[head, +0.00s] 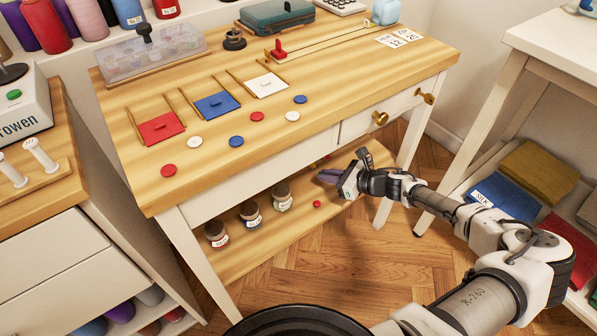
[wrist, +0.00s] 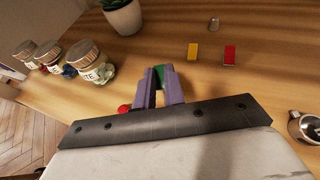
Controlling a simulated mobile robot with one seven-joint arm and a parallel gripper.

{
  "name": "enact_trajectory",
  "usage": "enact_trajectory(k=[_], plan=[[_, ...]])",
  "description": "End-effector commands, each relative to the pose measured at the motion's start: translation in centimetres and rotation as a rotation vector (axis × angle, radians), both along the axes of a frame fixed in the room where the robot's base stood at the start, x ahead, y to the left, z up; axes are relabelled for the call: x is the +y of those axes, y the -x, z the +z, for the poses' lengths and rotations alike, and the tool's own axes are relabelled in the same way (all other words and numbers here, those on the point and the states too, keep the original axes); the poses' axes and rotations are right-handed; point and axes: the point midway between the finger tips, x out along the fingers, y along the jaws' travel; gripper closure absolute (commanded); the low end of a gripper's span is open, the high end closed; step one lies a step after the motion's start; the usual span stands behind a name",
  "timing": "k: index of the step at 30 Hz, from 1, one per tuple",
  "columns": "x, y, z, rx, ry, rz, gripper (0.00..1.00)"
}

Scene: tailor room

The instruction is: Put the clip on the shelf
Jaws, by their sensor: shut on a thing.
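My gripper (head: 331,177) reaches in over the lower wooden shelf (head: 265,235) under the worktable. In the wrist view its two purple fingers (wrist: 158,88) are shut on a small green piece, apparently the clip (wrist: 159,73). Only the green piece's top and front show between the fingertips; the fingers hide the rest. I cannot tell whether it touches the shelf. A yellow block-like piece (wrist: 193,51) and a red one (wrist: 230,54) lie apart on the shelf beyond, to the right. In the head view the held piece cannot be made out.
Several lidded jars (wrist: 92,62) stand on the shelf at left. A white plant pot (wrist: 123,17) stands behind. A red button (wrist: 124,109) lies close to the left finger. A metal object (wrist: 304,127) is at right. Bare shelf lies around the yellow and red pieces.

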Motion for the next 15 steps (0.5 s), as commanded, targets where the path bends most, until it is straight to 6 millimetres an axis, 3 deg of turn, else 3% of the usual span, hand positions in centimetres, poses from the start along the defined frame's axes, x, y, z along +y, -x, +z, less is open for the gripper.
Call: enact_trajectory(k=[3, 7, 15], plan=[[3.0, -1.7, -0.1, 0.001, 0.002, 0.004, 1.0], [5.7, -3.3, -0.1, 0.001, 0.002, 0.004, 1.0], [7.9, -4.9, -0.4, 0.002, 0.001, -0.001, 1.0]])
